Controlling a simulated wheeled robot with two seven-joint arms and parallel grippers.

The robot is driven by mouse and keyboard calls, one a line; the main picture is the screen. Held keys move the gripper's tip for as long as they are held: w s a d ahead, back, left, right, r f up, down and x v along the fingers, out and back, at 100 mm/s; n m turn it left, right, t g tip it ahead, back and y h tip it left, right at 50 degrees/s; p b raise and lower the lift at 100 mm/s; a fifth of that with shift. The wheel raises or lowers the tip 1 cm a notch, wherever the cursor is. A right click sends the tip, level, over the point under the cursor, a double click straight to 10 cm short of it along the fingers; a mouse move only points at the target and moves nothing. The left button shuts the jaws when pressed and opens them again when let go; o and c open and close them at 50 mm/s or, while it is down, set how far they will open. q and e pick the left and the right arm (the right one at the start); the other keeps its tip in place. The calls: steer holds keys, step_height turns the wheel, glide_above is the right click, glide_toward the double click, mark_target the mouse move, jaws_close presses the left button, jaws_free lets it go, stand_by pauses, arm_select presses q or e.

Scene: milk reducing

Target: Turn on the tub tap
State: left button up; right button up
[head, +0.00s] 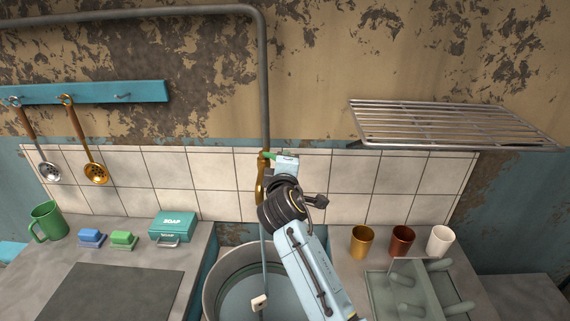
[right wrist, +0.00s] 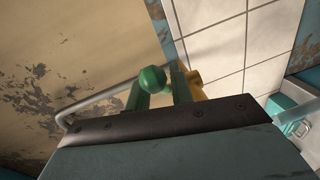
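The brass tap (head: 261,186) is on the pipe against the tiled wall, above the round metal tub (head: 212,288). Its green handle (head: 269,154) points right, towards my right gripper (head: 278,157). In the right wrist view, the handle's round green knob (right wrist: 152,79) lies between the two spread fingers of the right gripper (right wrist: 159,92). The fingers look apart; whether one touches the knob is unclear. Brass (right wrist: 194,84) shows behind the right finger. A thin pale strand runs down from below the tap into the tub; I cannot tell whether it is water. My left gripper is out of view.
A wire rack (head: 450,125) juts from the wall at right. Gold (head: 361,241), brown (head: 402,240) and white (head: 440,241) cups stand on the right counter near a dish rack (head: 418,287). A soap box (head: 173,226), sponges and green mug (head: 48,221) are left.

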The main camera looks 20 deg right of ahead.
steer(key=shift+o, duration=1)
steer(key=shift+s, duration=0.1)
steer(key=b+v, duration=0.1)
steer(key=v, duration=1.2)
